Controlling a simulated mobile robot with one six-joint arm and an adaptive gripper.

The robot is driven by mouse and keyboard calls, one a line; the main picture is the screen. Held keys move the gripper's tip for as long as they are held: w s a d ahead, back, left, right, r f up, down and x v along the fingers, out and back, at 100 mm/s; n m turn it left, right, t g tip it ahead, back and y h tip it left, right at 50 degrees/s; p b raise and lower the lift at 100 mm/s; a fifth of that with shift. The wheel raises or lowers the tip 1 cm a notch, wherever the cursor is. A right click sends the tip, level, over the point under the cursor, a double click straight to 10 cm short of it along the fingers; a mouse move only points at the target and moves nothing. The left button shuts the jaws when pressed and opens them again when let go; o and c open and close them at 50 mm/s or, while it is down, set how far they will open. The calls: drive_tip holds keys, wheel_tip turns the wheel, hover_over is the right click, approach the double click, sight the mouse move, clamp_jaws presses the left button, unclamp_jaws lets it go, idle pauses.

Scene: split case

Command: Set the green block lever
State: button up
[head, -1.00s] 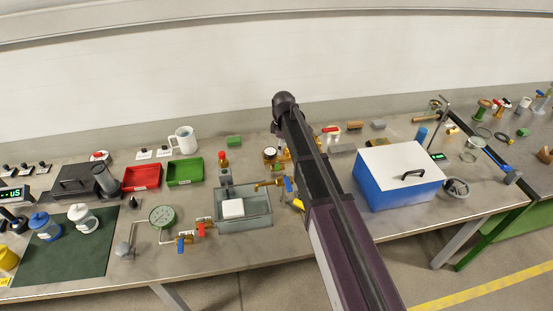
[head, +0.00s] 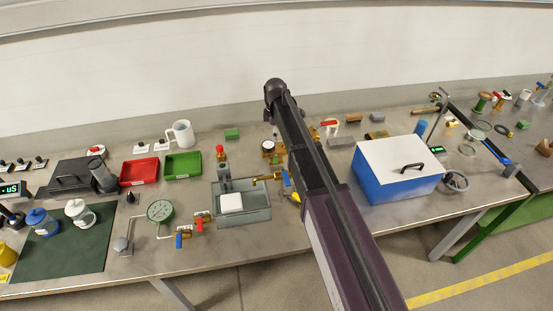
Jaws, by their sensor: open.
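A small green block (head: 232,134) lies at the back of the bench, right of the white mug. It is too small to tell whether it carries a lever. A blue valve handle (head: 179,241) and a red valve handle (head: 199,224) sit on the brass fittings by the round gauge (head: 160,211). A red lever (head: 329,123) shows at the back, right of my arm. My arm crosses the middle of the bench and hides part of it. My gripper does not show.
A grey basin (head: 257,214) with a white block stands left of my arm. A blue box with a white lid (head: 390,154) stands to the right. Red (head: 140,171) and green (head: 183,165) trays lie at the left. The bench's front edge between basin and blue box is partly covered by my arm.

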sight(276, 159)
drive_tip(key=shift+f+b, duration=6.35)
drive_tip(key=shift+f, duration=0.25)
